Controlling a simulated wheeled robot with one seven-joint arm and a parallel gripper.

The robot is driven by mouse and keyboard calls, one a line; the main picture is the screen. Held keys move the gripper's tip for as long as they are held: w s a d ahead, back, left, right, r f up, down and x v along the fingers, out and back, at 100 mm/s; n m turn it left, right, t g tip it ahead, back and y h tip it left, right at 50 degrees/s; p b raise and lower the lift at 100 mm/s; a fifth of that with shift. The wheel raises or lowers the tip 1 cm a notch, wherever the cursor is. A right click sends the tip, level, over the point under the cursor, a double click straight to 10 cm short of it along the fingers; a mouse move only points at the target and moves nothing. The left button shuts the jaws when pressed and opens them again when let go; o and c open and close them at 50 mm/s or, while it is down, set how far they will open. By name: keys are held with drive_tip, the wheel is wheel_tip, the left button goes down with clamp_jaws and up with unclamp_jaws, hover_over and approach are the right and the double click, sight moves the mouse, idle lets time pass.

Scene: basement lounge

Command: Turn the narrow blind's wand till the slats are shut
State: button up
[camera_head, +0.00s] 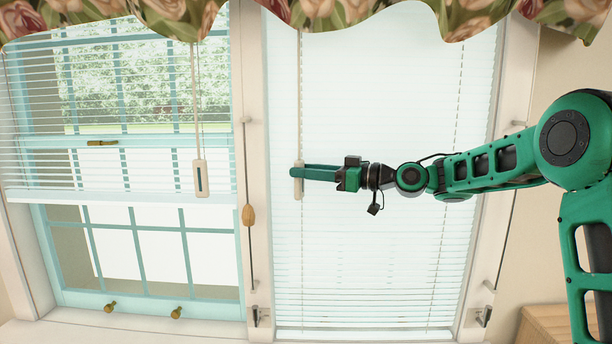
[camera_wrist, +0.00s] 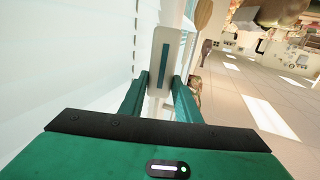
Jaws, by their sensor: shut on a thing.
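The narrow blind (camera_head: 380,120) hangs in the right-hand window in the head view. Its slats look pale and mostly flat, with little showing through; thin lines show between the lower slats. I cannot tell whether they are fully shut. Its wand (camera_head: 299,90) hangs near the blind's left edge and ends in a pale flat handle (camera_head: 298,192). My gripper (camera_head: 296,173) reaches in from the right and is shut on that handle. In the wrist view the handle (camera_wrist: 165,50), with a dark stripe, stands between my two green fingers (camera_wrist: 163,88).
A wider blind (camera_head: 100,175) covers the upper left window, its slats open, with its own wand handle (camera_head: 201,178). A floral valance (camera_head: 350,15) runs above. A wooden surface (camera_head: 545,322) is at lower right.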

drive_tip(key=shift+w+d, duration=0.2)
drive_tip(key=o, duration=1)
drive_tip(key=shift+o, duration=0.2)
drive_tip(key=v, duration=1)
drive_tip(key=shift+s+d, duration=0.15)
drive_tip(key=shift+d, duration=0.15)
drive_tip(key=shift+f, duration=0.15)
